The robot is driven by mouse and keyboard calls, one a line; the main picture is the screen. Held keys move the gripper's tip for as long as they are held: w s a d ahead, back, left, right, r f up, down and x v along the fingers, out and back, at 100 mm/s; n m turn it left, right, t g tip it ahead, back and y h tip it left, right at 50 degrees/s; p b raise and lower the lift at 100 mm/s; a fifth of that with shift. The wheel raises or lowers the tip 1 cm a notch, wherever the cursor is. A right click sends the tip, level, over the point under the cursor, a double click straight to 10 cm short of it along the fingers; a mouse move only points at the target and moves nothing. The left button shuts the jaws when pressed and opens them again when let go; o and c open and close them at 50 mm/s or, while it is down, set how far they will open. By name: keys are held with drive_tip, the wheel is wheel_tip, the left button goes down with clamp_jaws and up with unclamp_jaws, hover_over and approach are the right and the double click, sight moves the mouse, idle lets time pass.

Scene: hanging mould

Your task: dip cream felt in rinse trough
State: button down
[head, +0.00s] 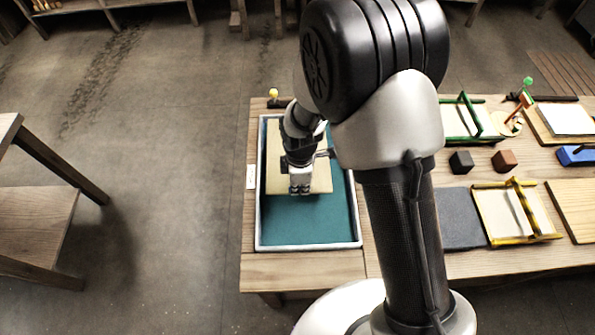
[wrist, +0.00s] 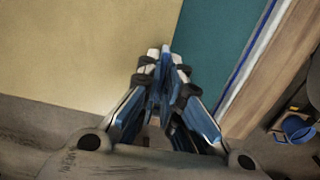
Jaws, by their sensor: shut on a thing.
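The cream felt (head: 318,183) is a flat, pale yellow sheet, over or in the back part of the rinse trough (head: 260,215). The trough has a white rim and a teal inside, bare at the front. My gripper (head: 300,188) is at the felt's front edge, seen from above. In the wrist view my gripper (wrist: 166,50) has its fingertips together at the edge of the felt (wrist: 85,50), shut on it. The teal inside (wrist: 213,45) shows beside the felt. I cannot tell how far the felt is above or in the trough. My arm hides part of the felt.
Right of my arm, the table holds a green frame (head: 462,118), a yellow frame (head: 532,237), a dark cube (head: 461,162), a brown cube (head: 504,160) and a grey sheet (head: 462,217). A wooden table (head: 35,215) stands at left, with open floor between.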

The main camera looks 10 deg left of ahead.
drive_tip(key=shift+r+p, duration=1.45)
drive_tip(key=shift+r, duration=0.7)
